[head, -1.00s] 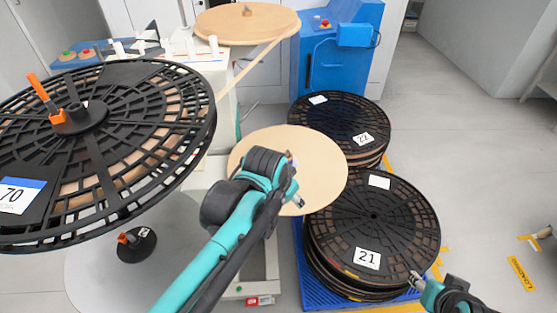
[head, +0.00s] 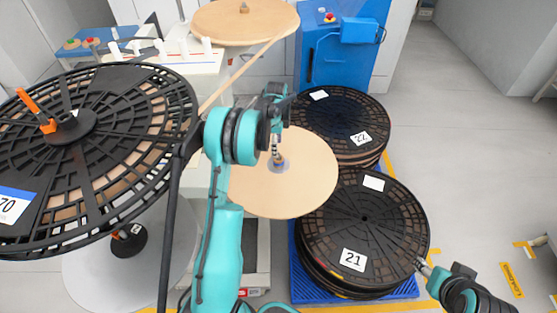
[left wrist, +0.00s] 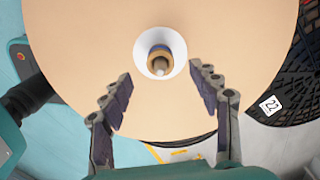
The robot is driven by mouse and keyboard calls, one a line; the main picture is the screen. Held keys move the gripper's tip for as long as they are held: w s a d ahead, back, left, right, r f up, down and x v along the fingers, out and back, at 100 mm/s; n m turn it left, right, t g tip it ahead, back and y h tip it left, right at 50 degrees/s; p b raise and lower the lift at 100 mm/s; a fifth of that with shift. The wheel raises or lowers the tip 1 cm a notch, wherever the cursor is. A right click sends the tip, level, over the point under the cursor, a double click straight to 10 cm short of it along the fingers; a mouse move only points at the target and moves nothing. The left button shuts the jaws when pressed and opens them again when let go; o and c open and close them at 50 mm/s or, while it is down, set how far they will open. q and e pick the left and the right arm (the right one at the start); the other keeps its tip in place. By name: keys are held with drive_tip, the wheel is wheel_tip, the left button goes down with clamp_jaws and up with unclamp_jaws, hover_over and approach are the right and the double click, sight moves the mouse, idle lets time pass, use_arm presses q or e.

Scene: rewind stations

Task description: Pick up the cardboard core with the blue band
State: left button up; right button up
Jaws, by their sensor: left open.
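The cardboard core with the blue band (left wrist: 160,57) stands at the centre of a tan round disc (left wrist: 80,50), with a pale ring around its foot and a pin tip in its middle. In the head view the core (head: 279,162) is small and partly hidden by my left gripper (head: 276,147). In the left wrist view my left gripper (left wrist: 160,75) is open, its two fingers spread to either side below the core, apart from it. My right gripper (head: 421,267) is beside the stack labelled 21; its fingers are too small to read.
A large black reel (head: 120,130) overhangs the left side. Black reel stacks labelled 21 (head: 325,225) and 22 (head: 330,112) stand right of the tan disc (head: 310,190) on a blue pallet. Another tan roll (head: 220,25) and a blue cabinet (head: 325,65) are behind. Floor at right is mostly clear.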

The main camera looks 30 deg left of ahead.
sight(279, 158)
use_arm(q)
wheel_tip(279, 158, down, 2)
drive_tip(key=shift+f+b, duration=0.15)
drive_tip(key=shift+b, duration=0.25)
drive_tip(key=f+b, duration=0.1)
drive_tip(key=f, duration=0.2)
drive_tip(key=f+b, duration=0.1)
drive_tip(key=f, duration=0.1)
drive_tip(key=shift+w+d+f+b, duration=0.1)
drive_tip(key=shift+d+f+b, duration=0.2)
drive_tip(key=shift+d+f, duration=0.1)
drive_tip(key=shift+r, duration=0.2)
drive_tip(key=c, duration=1)
